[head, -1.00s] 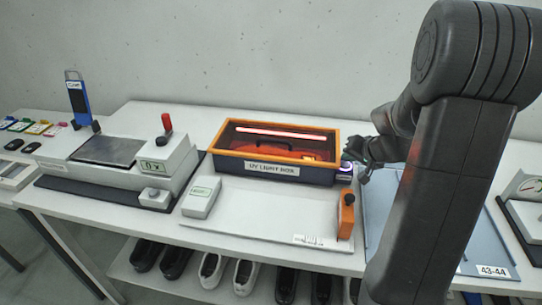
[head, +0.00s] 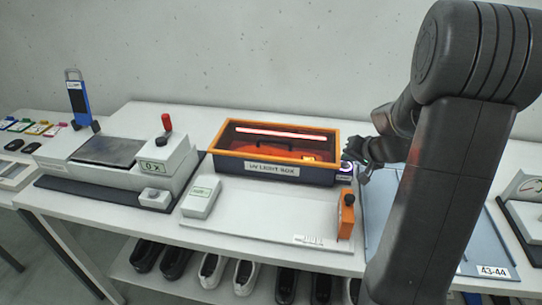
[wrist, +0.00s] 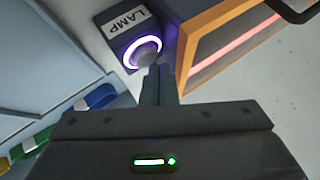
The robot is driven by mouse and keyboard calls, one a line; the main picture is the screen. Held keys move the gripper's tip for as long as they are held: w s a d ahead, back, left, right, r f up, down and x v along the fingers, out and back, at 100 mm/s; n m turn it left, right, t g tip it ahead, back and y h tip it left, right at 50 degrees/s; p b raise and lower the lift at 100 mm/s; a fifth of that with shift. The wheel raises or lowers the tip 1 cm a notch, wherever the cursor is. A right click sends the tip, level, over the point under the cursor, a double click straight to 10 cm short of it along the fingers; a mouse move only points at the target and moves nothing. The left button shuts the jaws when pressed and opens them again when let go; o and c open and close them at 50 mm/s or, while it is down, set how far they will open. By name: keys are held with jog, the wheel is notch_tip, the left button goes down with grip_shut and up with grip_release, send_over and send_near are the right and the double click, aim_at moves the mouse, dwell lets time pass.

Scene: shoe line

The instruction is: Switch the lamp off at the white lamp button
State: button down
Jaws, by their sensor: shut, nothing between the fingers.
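The white lamp button (wrist: 146,56) sits on a dark box labelled LAMP (wrist: 125,32) in the wrist view. A purple-white ring glows around it. In the head view the glowing button (head: 346,167) is at the right front corner of the UV light box (head: 272,168). The box's red-white tube (head: 280,132) is lit. My gripper (wrist: 160,70) is shut and empty, its fingertips at the button's lower right edge in the wrist view. I cannot tell whether they touch it. In the head view my gripper (head: 352,160) is just above and right of the button.
An orange block with a black knob (head: 346,216) stands in front of the button. A blue-grey tray (head: 470,245) lies to the right, partly behind my arm. A white panel (head: 265,220) lies in front of the light box. A grey machine with a red-knobbed lever (head: 167,130) stands left.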

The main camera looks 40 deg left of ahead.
aim_at(347, 166)
jog(key=shift+f, duration=0.15)
dwell(0.4)
jog(key=shift+f+b, duration=0.35)
jog(key=shift+b, duration=0.4)
jog(key=shift+r, duration=0.5)
jog(key=shift+r+p, duration=1.8)
jog(key=shift+r, duration=1.25)
jog(key=shift+f, duration=0.1)
